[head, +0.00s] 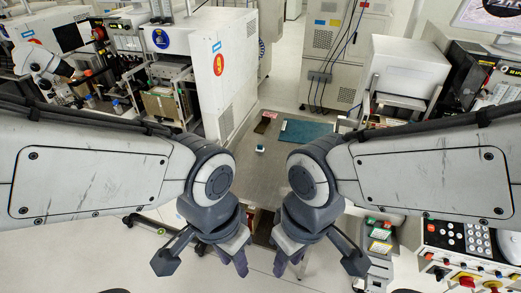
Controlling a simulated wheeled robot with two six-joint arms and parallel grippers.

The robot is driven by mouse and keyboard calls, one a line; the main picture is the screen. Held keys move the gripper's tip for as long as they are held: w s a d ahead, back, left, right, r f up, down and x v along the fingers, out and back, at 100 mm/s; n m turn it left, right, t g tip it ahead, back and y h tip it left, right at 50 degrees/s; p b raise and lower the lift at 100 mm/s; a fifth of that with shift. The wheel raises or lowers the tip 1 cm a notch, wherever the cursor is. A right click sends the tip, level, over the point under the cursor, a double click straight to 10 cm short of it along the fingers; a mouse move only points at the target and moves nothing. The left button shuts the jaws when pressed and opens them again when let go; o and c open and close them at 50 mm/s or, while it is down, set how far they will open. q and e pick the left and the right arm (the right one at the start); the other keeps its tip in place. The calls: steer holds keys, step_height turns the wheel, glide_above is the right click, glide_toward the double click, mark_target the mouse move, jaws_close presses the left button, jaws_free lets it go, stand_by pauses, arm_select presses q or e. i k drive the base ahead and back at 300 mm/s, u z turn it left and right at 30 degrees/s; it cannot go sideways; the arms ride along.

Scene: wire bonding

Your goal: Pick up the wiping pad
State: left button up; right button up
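No thing in view can be told for certain as the wiping pad. A small white-and-blue item (260,148) lies on the grey table (245,170) in the middle of the head view. A flat reddish-brown item (262,126) lies further back on it. My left gripper (236,262) and my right gripper (287,266) hang side by side at the bottom centre, pointing down, nearer to me than these items and apart from them. I see nothing held in either gripper. The finger gaps are too small and dark to read.
A teal mat (305,132) lies at the table's back right. A white machine cabinet (222,75) stands to the left, and a white-topped machine (408,66) to the right. A control panel with buttons (468,238) is at the lower right. The table's middle is mostly clear.

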mark_target(259, 148)
steer(key=u, duration=0.45)
steer(key=i, duration=1.55)
steer(key=z, duration=1.55)
